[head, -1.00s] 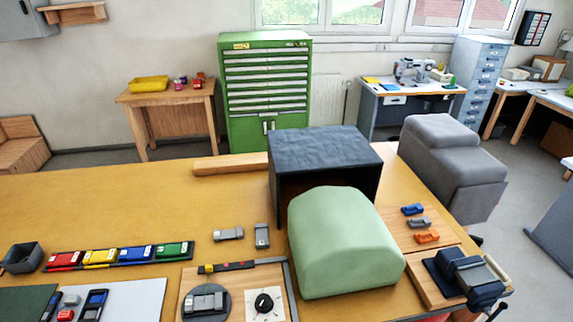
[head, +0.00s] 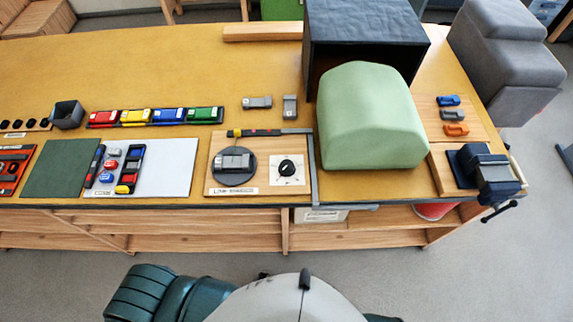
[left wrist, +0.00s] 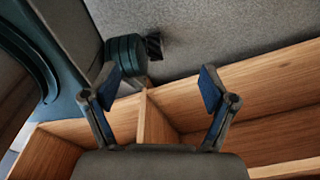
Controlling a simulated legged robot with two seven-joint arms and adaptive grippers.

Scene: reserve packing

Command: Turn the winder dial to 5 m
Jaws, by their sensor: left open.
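The winder dial (head: 287,167) is a small black knob on a white square plate (head: 288,181), on a wooden board near the front edge of the bench. Its marks are too small to read. Left of it, a grey block sits on a dark round disc (head: 233,178) on the same board. My left gripper (left wrist: 160,85) shows in the left wrist view. Its two blue-padded fingers are spread apart with nothing between them, in front of wooden shelving and grey floor. It is away from the dial. Neither gripper is in the head view.
A green rounded block (head: 370,120) stands right of the dial, before a dark open box (head: 365,30). A vise (head: 490,175) sits at the right front corner. A metal bar (head: 313,175) runs between dial and green block. Wooden shelves (head: 200,227) lie under the bench.

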